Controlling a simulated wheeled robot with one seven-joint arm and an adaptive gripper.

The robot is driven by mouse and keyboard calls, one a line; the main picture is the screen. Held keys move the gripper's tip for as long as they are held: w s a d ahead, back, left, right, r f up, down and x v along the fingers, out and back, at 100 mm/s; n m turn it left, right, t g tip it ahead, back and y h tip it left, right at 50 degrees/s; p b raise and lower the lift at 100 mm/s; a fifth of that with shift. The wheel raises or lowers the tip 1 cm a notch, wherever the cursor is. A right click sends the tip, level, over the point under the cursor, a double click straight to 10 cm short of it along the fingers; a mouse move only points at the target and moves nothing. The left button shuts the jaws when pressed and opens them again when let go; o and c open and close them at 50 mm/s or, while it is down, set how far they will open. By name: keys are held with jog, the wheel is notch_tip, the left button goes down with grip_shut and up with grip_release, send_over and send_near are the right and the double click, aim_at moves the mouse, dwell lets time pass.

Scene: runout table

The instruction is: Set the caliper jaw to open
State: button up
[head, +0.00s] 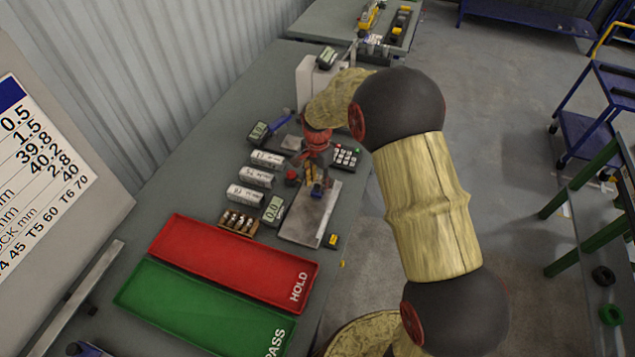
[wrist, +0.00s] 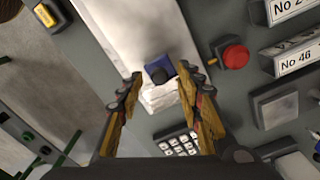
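A small blue block with a dark knob (wrist: 160,69) sits on a pale metal plate (wrist: 120,22) in the wrist view; it looks like the caliper's sliding jaw, but I cannot be sure. It also shows in the head view as a small blue piece (head: 317,190) on the grey plate (head: 306,228). My gripper (wrist: 160,76) is open, its two yellow fingers apart on either side of the blue block. I see no clear contact, and the height gap is hard to tell. In the head view my gripper (head: 314,176) is over the plate's far end, partly hidden by my wrist.
A red button (wrist: 235,56) and a keypad (wrist: 178,144) flank the plate. Labelled blocks (head: 257,176), a small display (head: 273,209) and a rack of small parts (head: 238,223) stand left of it. The red HOLD tray (head: 225,254) and green PASS tray (head: 190,312) lie nearer.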

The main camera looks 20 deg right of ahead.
jog(key=shift+c, duration=1.2)
grip_shut()
